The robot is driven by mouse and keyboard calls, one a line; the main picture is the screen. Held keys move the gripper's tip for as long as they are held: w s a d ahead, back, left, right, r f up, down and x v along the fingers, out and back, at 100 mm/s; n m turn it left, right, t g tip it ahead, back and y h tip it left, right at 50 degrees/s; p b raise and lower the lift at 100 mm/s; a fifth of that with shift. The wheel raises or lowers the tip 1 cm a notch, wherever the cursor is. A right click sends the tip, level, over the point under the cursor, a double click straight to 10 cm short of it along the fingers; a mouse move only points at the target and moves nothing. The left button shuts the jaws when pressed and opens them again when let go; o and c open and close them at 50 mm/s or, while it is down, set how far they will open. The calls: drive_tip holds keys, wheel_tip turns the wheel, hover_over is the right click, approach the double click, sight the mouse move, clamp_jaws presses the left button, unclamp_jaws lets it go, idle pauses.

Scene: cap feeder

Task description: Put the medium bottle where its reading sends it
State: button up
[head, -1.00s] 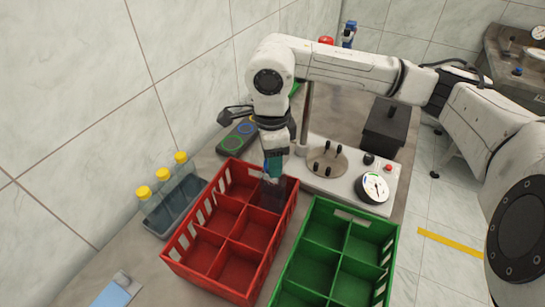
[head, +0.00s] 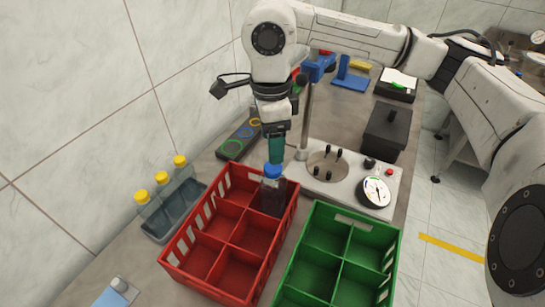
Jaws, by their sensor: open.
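The bottle (head: 273,195) is dark and see-through with a blue cap (head: 273,171). It stands upright in the far right compartment of the red crate (head: 188,258). My gripper (head: 275,163) is open just above the blue cap, pointing down; the fingertips are partly hard to make out. The gauge (head: 374,192) on the grey machine (head: 340,190) has a white dial with coloured marks and a dark needle pointing roughly downward; its value is too small to read. The green crate (head: 348,217) stands to the right of the red crate, and its visible compartments are empty.
A grey rack (head: 165,226) with yellow-capped bottles stands left of the red crate. A dark panel with coloured rings (head: 232,146) lies behind it. A black box (head: 386,131) and a blue stand (head: 350,82) are farther back. A post rises from the machine beside my arm.

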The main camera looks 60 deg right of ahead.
drive_tip(key=shift+r+b, duration=0.3)
drive_tip(key=shift+r, duration=2.45)
